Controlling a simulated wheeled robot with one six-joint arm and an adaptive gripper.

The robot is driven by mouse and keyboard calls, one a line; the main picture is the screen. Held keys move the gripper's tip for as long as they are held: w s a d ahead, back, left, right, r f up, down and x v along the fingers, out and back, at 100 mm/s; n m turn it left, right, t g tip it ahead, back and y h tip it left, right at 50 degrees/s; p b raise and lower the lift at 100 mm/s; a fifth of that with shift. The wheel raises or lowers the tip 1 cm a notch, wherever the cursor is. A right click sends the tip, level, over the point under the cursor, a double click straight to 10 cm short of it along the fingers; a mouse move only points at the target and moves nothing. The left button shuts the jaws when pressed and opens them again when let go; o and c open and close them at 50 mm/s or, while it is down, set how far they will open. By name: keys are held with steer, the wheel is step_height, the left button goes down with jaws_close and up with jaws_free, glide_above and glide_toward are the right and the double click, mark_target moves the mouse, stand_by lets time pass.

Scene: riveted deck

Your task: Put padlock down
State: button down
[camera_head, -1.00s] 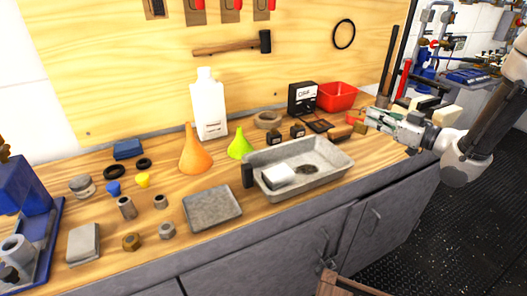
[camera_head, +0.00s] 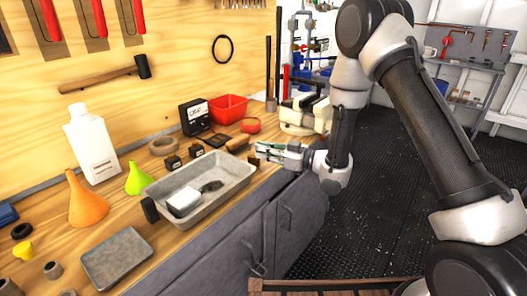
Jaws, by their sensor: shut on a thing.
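My gripper (camera_head: 262,151) is at the right end of the wooden workbench (camera_head: 208,222), over or just above its front edge. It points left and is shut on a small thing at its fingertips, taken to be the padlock. The padlock is mostly hidden by the fingers and too small to make out clearly. I cannot tell whether it touches the bench top.
A grey metal tray (camera_head: 226,190) holding a white block (camera_head: 184,202) lies left of my gripper. A red bin (camera_head: 229,108), a black meter (camera_head: 194,117) and a vise (camera_head: 300,115) stand behind. A flat grey plate (camera_head: 117,257) lies at front left.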

steer(key=c, duration=1.6)
jaws_free()
steer(key=shift+f, duration=0.1)
steer(key=shift+c, duration=0.2)
